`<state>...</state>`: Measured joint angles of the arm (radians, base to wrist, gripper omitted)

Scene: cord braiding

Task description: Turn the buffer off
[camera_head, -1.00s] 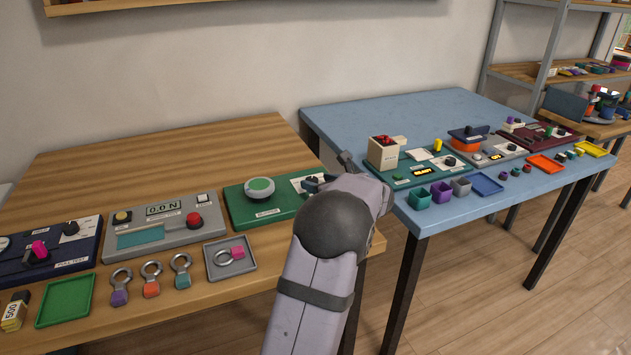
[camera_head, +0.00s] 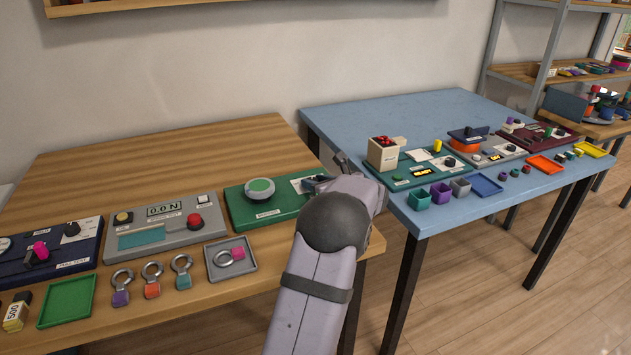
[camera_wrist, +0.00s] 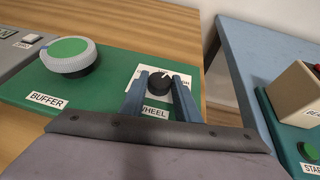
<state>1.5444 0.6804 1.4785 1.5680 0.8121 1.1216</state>
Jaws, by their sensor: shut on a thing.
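The buffer is a round grey wheel with a green face (camera_head: 260,187) on a green panel (camera_head: 240,216) on the wooden table. In the wrist view the same wheel (camera_wrist: 68,54) stands at upper left, behind the label "BUFFER". A black knob with a white pointer line (camera_wrist: 160,78) sits on a white plate to its right, by a "WHEEL" label that is partly covered. My gripper (camera_wrist: 166,79) is shut on this knob, with one blue-grey finger on each side. In the head view my gripper (camera_head: 317,184) is at the panel's right end, and my arm hides part of it.
A grey force-test panel (camera_head: 165,228) stands left of the green panel. A small grey tray (camera_head: 213,274) with a ring in it lies in front. A blue table (camera_head: 340,116) with more panels and small bins is to the right, across a gap.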

